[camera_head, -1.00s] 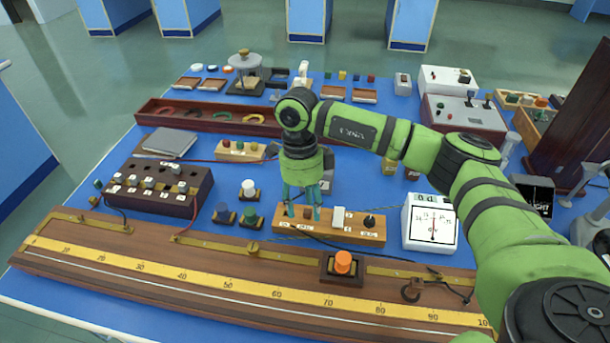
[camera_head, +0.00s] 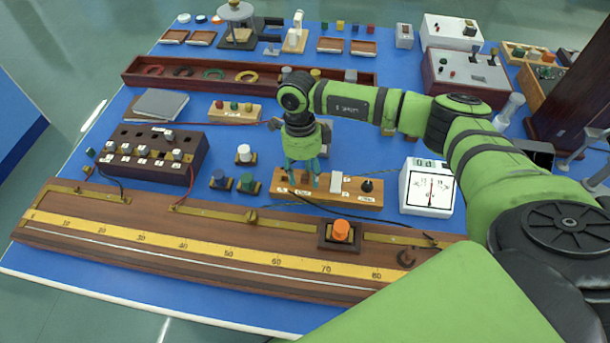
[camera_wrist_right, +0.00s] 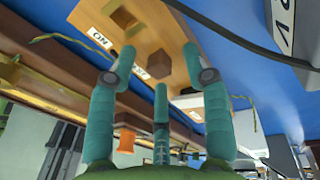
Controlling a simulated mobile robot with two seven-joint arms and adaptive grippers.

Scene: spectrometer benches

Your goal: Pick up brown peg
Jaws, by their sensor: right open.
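The brown peg (camera_wrist_right: 173,66) is a small brown cube standing on a wooden block (camera_wrist_right: 150,35) in the right wrist view. In the head view the same wooden block (camera_head: 350,199) lies behind the long scale board, and the peg is mostly hidden among the fingers. My right gripper (camera_head: 302,180) points down over the left part of the block. Its fingers are open, and in the right wrist view the gripper (camera_wrist_right: 160,62) has its fingertips spread around the peg. Contact with the peg cannot be made out. My left gripper is not in view.
A white switch (camera_head: 336,182) and a black knob (camera_head: 367,186) sit on the same block, right of the gripper. A white dial meter (camera_head: 428,190) stands further right. The scale board (camera_head: 180,250) with an orange knob (camera_head: 341,230) lies in front.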

